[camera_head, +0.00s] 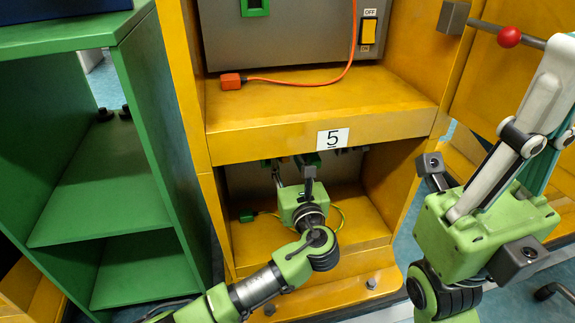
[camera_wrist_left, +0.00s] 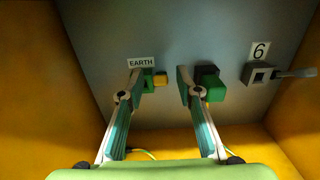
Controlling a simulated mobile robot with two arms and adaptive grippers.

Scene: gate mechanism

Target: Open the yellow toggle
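A yellow toggle (camera_head: 369,31) with OFF and ON labels sits on the grey panel in the upper bay of the orange cabinet. My left gripper (camera_head: 292,172) is inside the lower bay, below the number 5 sign.
A green socket (camera_wrist_left: 211,86) is by the right finger. A grey handle mechanism (camera_wrist_left: 262,74) under the number 6 is farther right. The orange shelf (camera_head: 315,105) is above my left gripper. A red plug (camera_head: 231,81) rests on it. A green shelf unit (camera_head: 110,170) stands left.

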